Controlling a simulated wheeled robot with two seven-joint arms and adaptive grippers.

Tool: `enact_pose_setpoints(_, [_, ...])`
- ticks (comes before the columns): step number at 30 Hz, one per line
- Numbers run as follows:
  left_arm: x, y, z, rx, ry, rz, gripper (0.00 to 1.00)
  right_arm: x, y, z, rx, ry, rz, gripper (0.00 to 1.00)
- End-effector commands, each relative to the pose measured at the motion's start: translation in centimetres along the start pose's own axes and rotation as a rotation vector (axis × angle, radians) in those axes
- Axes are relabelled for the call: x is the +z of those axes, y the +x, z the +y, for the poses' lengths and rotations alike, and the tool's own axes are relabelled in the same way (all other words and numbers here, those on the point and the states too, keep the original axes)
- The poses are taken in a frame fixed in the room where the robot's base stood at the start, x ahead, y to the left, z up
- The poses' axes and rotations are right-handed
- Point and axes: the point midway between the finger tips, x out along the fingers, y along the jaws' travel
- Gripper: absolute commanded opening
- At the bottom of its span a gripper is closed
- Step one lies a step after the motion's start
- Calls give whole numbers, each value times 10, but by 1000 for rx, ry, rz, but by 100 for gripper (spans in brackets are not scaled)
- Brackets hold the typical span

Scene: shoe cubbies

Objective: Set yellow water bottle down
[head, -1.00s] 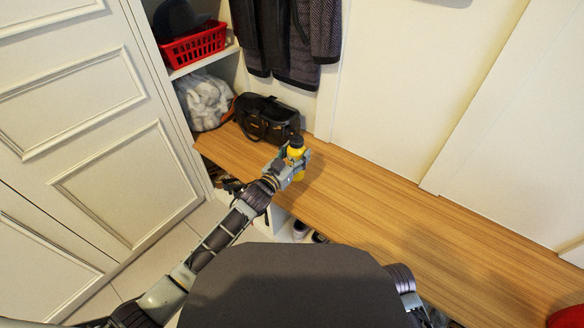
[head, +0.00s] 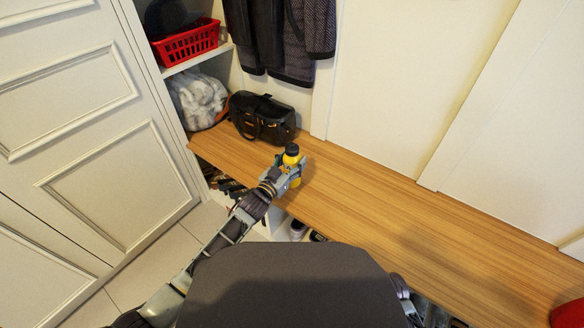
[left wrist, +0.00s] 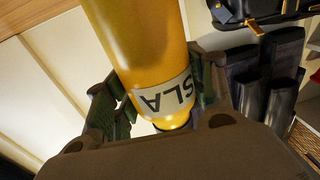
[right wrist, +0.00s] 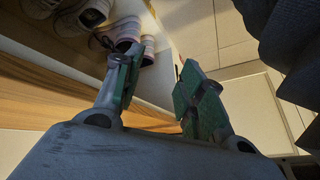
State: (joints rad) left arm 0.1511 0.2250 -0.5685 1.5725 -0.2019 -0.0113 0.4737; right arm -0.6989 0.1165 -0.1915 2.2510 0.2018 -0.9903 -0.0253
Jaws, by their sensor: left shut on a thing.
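The yellow water bottle (head: 297,180) has a dark cap and stands near upright at the front part of the wooden bench (head: 400,215). My left gripper (head: 292,170) is shut around it. In the left wrist view the bottle (left wrist: 140,45) fills the space between the fingers of the gripper (left wrist: 160,95), and a pale label with dark letters shows. I cannot tell whether the bottle's base touches the bench. My right gripper (right wrist: 155,90) shows in the right wrist view, with its fingers apart and nothing between them.
A black bag (head: 262,118) sits on the bench behind the bottle. A red basket (head: 187,43) and a white bundle (head: 198,100) fill shelves at the left. Shoes (right wrist: 100,20) lie in cubbies below the bench. The bench right of the bottle is mostly clear.

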Motion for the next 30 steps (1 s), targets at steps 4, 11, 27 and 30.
enact_pose_setpoints(4, [14, 0, 0, 0, 0, 3, 15, 15, 17, 2, -9, 16, 14, 40])
enact_pose_setpoints(11, [23, 1, 0, 1, 0, 4, 15, 19, 25, 2, -17, 28, 37, 40])
enact_pose_setpoints(27, [27, 0, 0, 0, 0, 0, 69, 18, 25, 3, -17, 30, 40, 40])
enact_pose_setpoints(30, [27, 0, 0, 0, 0, 0, 76, 18, 25, 3, -17, 29, 40, 40])
